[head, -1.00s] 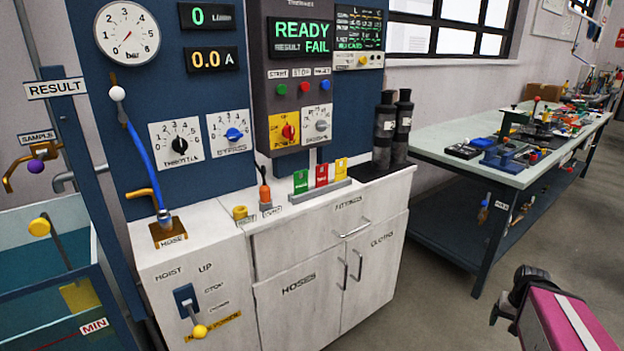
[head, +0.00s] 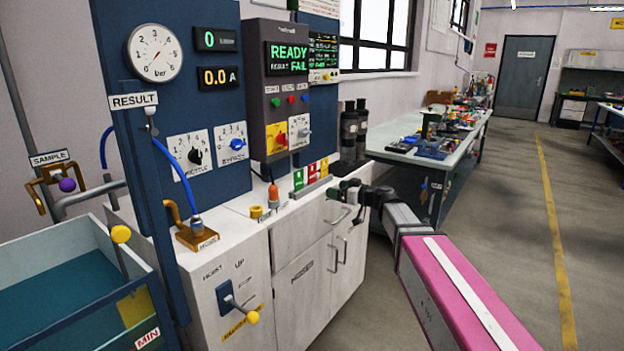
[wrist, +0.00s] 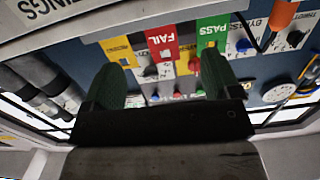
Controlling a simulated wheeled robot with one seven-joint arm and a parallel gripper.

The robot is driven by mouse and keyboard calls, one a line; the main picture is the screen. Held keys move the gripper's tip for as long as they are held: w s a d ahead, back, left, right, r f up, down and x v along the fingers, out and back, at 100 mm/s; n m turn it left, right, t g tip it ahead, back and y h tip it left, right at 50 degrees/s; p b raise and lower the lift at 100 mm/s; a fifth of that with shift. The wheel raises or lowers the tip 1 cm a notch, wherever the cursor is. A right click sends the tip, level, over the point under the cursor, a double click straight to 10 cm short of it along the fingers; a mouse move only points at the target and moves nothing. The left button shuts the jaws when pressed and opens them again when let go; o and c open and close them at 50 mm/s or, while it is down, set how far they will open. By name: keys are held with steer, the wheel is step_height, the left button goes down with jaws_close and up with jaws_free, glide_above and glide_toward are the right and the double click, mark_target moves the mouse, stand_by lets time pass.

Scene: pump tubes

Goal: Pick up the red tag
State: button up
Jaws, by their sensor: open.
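The red tag (head: 312,172) stands in a small rack on the white cabinet top, between a green tag (head: 298,178) and a yellow tag (head: 324,166). In the wrist view the red tag (wrist: 162,42) reads FAIL and shows between my two fingers, with the green PASS tag (wrist: 212,33) to its right and the yellow tag (wrist: 118,50) to its left. My gripper (head: 345,188) is open and empty, in front of the cabinet near the tags. In the wrist view the fingers (wrist: 160,75) are apart, and nothing is between them in their grip.
An orange-topped tool (head: 273,195) and a yellow ring (head: 256,211) stand left of the tags. Two dark cylinders (head: 350,135) stand behind to the right. A cluttered workbench (head: 400,150) lies beyond.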

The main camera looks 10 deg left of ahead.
mark_target(313, 177)
steer(key=shift+y, duration=0.3)
steer(key=x, duration=0.4)
steer(key=r+x, duration=0.1)
steer(key=x, duration=0.3)
steer(key=r+x, duration=0.1)
steer(key=x, duration=0.3)
steer(key=shift+w+d+r, duration=0.1)
steer(key=shift+w+d, duration=0.05)
steer(key=shift+w, duration=0.15)
steer(key=c, duration=1)
